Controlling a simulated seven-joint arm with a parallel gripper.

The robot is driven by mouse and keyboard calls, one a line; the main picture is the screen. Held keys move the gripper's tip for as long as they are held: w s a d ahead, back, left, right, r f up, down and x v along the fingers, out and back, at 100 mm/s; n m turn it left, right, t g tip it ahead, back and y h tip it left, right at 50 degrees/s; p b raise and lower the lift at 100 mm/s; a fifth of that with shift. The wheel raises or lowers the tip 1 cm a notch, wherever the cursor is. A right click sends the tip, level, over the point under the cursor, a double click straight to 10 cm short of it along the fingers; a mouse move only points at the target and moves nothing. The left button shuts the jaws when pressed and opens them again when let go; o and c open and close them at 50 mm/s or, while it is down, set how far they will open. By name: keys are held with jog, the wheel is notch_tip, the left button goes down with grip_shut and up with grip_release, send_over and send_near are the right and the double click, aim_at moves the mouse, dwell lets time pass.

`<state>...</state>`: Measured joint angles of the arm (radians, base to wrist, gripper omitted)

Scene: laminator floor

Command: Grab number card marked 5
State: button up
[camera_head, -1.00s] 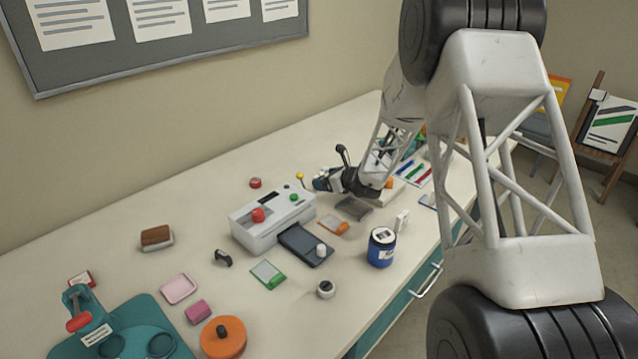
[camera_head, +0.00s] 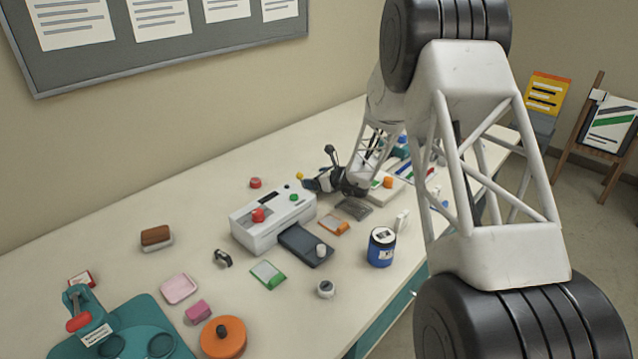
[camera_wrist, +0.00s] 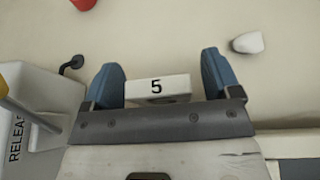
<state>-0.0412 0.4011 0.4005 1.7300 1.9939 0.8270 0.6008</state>
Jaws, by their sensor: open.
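The number card marked 5 (camera_wrist: 157,88) is a small white block with a black 5. In the wrist view it lies between the two blue fingertips of my gripper (camera_wrist: 165,80). The fingers are apart, with small gaps visible on either side of the card. In the head view my gripper (camera_head: 318,184) is low over the table, just behind the right end of the white laminator (camera_head: 272,222). The card cannot be made out there.
The laminator's side, with lettering, is close on the left in the wrist view. A red button (camera_head: 256,183) stands behind the laminator. A blue jar (camera_head: 381,248) and a grey plate (camera_head: 354,208) are at the front right. Bare tabletop lies behind the gripper.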

jog(key=shift+w+a+f, duration=0.15)
jog(key=shift+w+a, duration=0.05)
dwell(0.5)
jog(key=c, duration=1)
jog(key=shift+r, duration=5.05)
